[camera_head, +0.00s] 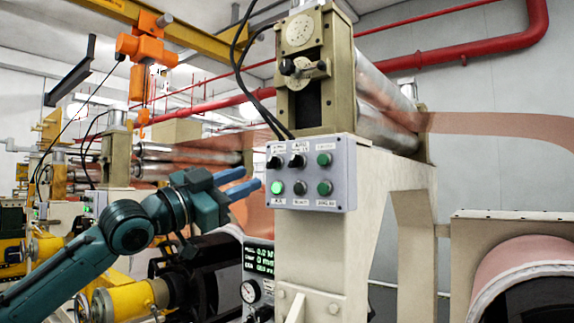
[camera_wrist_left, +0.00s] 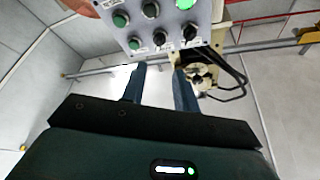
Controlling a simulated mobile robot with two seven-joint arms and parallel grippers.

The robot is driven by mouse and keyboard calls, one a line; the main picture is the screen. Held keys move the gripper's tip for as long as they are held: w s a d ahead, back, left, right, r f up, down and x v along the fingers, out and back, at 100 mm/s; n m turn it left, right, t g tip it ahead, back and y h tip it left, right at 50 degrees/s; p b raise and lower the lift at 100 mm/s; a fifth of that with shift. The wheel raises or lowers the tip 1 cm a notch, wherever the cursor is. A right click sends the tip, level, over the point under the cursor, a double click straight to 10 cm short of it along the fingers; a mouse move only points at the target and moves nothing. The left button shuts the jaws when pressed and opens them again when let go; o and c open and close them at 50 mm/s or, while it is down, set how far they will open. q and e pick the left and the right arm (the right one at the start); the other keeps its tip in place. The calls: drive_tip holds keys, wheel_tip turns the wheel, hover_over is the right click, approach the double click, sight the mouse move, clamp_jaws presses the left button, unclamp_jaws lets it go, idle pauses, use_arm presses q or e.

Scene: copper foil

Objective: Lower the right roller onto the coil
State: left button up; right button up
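My left gripper (camera_head: 254,178) comes in from the left, its two blue fingers apart and empty, tips just left of the grey control panel (camera_head: 311,202). In the left wrist view the gripper (camera_wrist_left: 158,72) is open, with the panel (camera_wrist_left: 170,22) upside down beyond the fingertips. Shiny rollers (camera_head: 383,93) sit in the stand above the panel, with copper foil (camera_head: 490,124) running right. A copper-coloured coil (camera_head: 515,265) is at lower right. I cannot tell which roller is the right one.
The beige stand (camera_head: 330,245) fills the middle. A display and gauge box (camera_head: 259,260) is below the panel. Black cables (camera_head: 243,75) hang above the panel. An orange hoist (camera_head: 145,48) hangs at upper left. Yellow machinery (camera_head: 125,302) is below my arm.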

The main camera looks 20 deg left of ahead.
sight(291, 162)
use_arm(q)
drive_tip(key=p+x, duration=0.4)
drive_tip(key=x, duration=0.7)
drive_tip(key=shift+w+d, duration=0.25)
drive_tip(key=shift+w, duration=0.05)
drive_tip(key=c, duration=0.6)
